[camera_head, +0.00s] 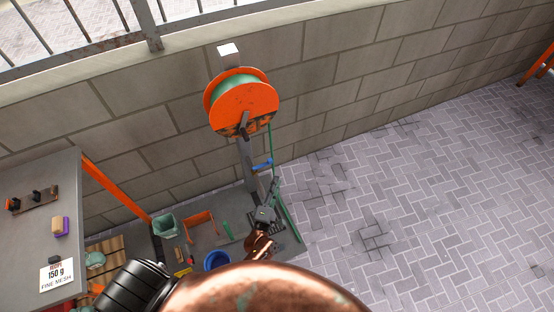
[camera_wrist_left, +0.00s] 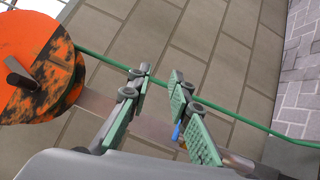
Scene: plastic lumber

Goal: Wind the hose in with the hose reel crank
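The orange hose reel (camera_head: 243,104), wound with green hose (camera_head: 236,80), is mounted on a grey post before the block wall. Its dark crank handle (camera_head: 244,125) sticks out from the scuffed front disc. In the left wrist view the reel (camera_wrist_left: 45,60) is at the left edge, with the crank handle (camera_wrist_left: 20,80) on it. The hose (camera_wrist_left: 250,122) runs from the reel past my fingertips to the lower right. My left gripper (camera_wrist_left: 160,78) is open, its green-padded fingers apart and empty, right of the reel. In the head view, my left gripper (camera_head: 273,187) is below the reel. My right gripper is not in view.
A blue piece (camera_head: 262,164) sits on the post below the reel. A grey table (camera_head: 40,225) stands at the left. A green bin (camera_head: 165,226) and a blue bucket (camera_head: 216,260) stand low near the post. Open paving (camera_head: 430,200) lies at the right.

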